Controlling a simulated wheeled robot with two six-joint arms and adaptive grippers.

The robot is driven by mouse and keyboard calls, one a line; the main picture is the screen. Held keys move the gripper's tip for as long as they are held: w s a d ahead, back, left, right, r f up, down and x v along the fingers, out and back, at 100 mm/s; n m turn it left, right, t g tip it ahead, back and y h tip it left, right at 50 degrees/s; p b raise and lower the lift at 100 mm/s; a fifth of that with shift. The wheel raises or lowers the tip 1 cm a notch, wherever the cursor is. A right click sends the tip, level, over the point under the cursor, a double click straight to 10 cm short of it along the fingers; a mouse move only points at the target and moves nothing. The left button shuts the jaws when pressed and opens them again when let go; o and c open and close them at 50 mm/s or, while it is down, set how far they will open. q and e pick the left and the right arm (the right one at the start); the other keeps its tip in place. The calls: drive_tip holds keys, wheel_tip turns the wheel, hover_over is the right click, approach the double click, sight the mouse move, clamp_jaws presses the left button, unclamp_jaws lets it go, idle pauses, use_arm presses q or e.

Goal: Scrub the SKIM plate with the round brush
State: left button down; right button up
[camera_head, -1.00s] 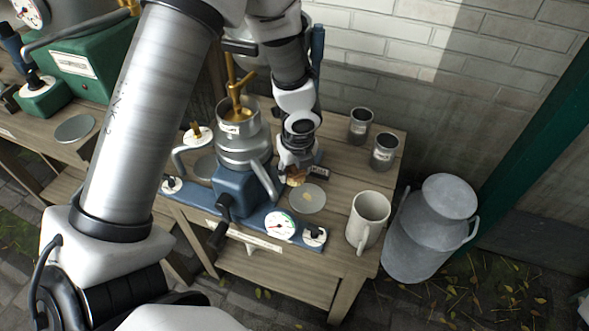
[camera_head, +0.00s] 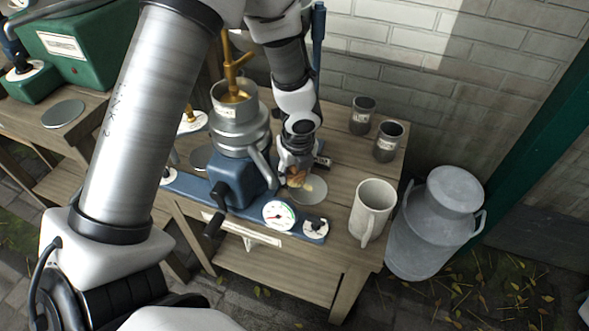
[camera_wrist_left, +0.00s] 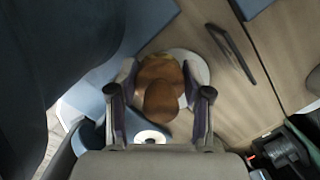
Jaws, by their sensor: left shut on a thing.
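My left gripper (camera_head: 296,172) is shut on the round brush (camera_head: 298,180), whose brown wooden body also shows between the fingers in the left wrist view (camera_wrist_left: 160,87). The brush is over the left part of a grey round plate (camera_head: 313,193) on the wooden bench. I cannot tell whether the bristles touch it. In the wrist view the plate (camera_wrist_left: 199,69) shows partly behind the brush. A small dark label block (camera_head: 323,162) stands behind the plate; its words are too small to read. My right gripper is not in view.
A metal separator with a blue base (camera_head: 238,180) and crank stands left of the plate. A blue rail with a gauge (camera_head: 279,214) runs in front. A white mug (camera_head: 371,208), two dark jars (camera_head: 388,142) and a milk can (camera_head: 436,220) are to the right.

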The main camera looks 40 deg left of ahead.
use_arm(q)
drive_tip(key=shift+f+b, duration=0.55)
drive_tip(key=shift+f, duration=0.1)
